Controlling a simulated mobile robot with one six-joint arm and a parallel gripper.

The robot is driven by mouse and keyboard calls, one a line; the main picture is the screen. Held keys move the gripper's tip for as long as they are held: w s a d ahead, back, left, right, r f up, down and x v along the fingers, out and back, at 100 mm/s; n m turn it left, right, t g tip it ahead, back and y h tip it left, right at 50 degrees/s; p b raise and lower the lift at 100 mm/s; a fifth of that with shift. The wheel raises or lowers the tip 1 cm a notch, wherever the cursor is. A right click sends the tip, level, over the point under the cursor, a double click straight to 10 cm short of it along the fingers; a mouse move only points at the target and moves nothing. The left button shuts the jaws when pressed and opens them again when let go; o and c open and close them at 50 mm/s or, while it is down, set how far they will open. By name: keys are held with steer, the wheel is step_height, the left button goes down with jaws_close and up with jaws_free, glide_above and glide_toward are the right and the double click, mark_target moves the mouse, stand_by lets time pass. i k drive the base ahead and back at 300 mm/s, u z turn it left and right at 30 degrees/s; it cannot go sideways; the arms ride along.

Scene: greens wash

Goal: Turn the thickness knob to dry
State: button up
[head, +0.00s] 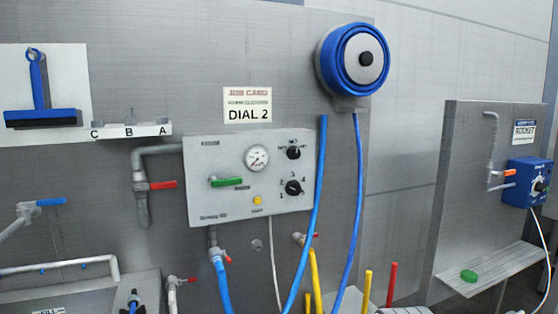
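A grey control panel (235,200) on the wall carries two black knobs. The upper knob (293,152) has small labels too blurred to read. The lower knob (293,187) has numbers around it. A blue box (515,190) on the right-hand partition has a dark knob (539,186). No readable label shows which knob is the thickness knob, and I cannot read any knob's setting. My gripper is not in view.
The panel also bears a gauge (257,158), a green lever (226,182) and a yellow button (257,200). A shelf (500,262) holds a green disc (468,276).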

mark_target(294, 152)
steer(key=z, duration=0.15)
steer(key=i, duration=0.9)
steer(key=u, duration=0.05)
